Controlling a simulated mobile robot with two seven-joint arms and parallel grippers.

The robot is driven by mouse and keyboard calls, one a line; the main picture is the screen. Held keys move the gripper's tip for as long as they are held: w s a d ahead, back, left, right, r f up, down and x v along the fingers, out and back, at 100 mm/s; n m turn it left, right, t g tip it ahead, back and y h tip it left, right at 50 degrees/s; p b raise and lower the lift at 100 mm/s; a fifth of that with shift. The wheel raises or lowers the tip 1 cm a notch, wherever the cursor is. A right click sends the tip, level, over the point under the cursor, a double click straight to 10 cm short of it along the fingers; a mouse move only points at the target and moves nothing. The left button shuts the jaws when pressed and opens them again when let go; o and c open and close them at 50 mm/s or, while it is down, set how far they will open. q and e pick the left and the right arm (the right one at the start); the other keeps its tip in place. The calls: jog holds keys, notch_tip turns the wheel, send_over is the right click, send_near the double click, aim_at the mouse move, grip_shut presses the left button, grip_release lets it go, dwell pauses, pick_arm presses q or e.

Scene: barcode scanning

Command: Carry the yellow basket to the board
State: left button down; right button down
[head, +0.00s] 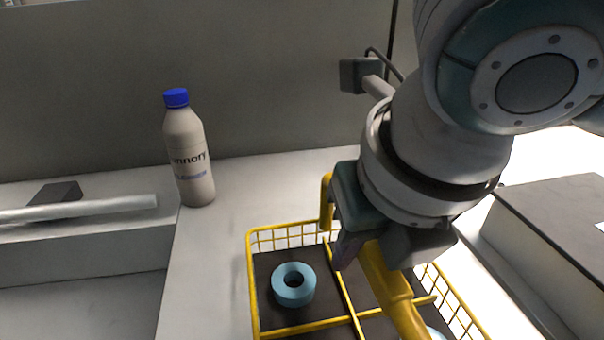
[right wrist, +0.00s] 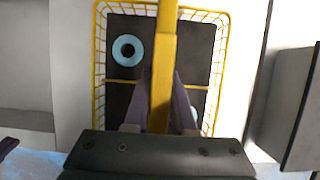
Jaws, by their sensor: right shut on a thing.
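The yellow basket (head: 252,290) is a wire basket with a dark floor, dividers and a thick yellow handle (head: 393,290). My right gripper (head: 360,255) is shut on this handle, above the basket. In the right wrist view the handle (right wrist: 165,60) runs between the fingers, and the basket (right wrist: 98,60) lies beneath. A light blue ring (head: 294,285) lies in one compartment. Another light blue thing (head: 436,334) is mostly hidden at the lower right. I cannot make out a board for certain.
A grey bottle with a blue cap (head: 189,150) stands left of the basket. A pale bar (head: 80,209) lies at the far left. A large dark-topped box (head: 560,220) is on the right. The white surface (head: 205,270) between bottle and basket is clear.

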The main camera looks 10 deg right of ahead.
jog(key=shift+w+r, duration=0.1)
jog(key=c, duration=0.8)
grip_release()
jog(key=shift+o, duration=0.2)
pick_arm(q)
notch_tip(320, 180, up, 3)
jog(key=p, duration=0.2)
jog(key=shift+f+p, duration=0.1)
jog(key=shift+p, duration=0.25)
pick_arm(e)
jog(key=v, duration=1.1)
jog(key=shift+s+r, duration=0.3)
jog(key=shift+r, duration=0.15)
